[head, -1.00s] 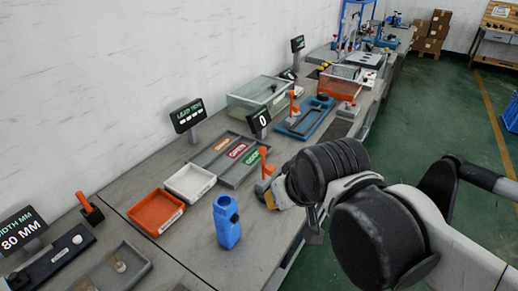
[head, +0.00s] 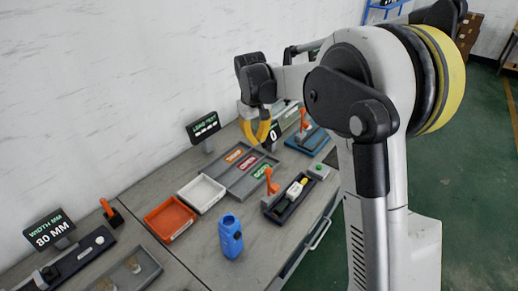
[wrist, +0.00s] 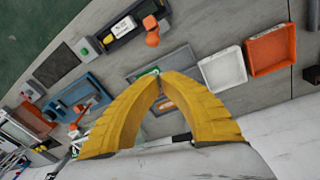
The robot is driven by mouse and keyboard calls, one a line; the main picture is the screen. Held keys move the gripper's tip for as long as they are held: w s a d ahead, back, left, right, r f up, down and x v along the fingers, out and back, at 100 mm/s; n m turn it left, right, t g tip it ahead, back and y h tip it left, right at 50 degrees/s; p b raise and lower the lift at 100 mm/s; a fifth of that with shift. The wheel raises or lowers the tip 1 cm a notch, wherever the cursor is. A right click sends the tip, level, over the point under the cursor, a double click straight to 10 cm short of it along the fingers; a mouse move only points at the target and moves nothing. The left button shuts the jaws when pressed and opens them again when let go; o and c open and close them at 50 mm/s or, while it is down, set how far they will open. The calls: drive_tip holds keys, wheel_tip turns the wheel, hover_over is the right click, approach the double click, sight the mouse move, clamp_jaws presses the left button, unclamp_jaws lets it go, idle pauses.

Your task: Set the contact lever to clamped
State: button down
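A dark tray fixture (head: 284,208) holds a pale and yellow plug-like part (head: 296,188). An orange lever (head: 270,180) stands up at its left end, likely the contact lever; its setting cannot be read. In the wrist view this lever (wrist: 152,32) is at the top, beside the fixture with the white part. My gripper (head: 257,139) is raised above the back of the bench near the small display, apart from the lever. In the wrist view its yellow fingers (wrist: 159,75) meet at the tips, with nothing visibly held.
A grey tray with coloured labels (head: 243,177), a white bin (head: 201,193) and an orange bin (head: 170,219) lie left of the fixture. A blue part (head: 230,237) stands at the front. A blue fixture (wrist: 80,95) has another orange lever. The LEAD TEST display (head: 203,128) stands by the wall.

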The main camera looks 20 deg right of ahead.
drive_tip(key=shift+n+g, duration=0.3)
drive_tip(key=shift+g, duration=0.3)
drive_tip(key=w+f+p, duration=0.1)
drive_tip(key=w+f, duration=0.3)
drive_tip(key=shift+d, duration=0.1)
drive_tip(key=b, duration=0.3)
approach(269, 184)
drive_tip(key=w+f, duration=0.4)
drive_tip(key=shift+w, duration=0.25)
drive_tip(key=shift+d+f, duration=0.1)
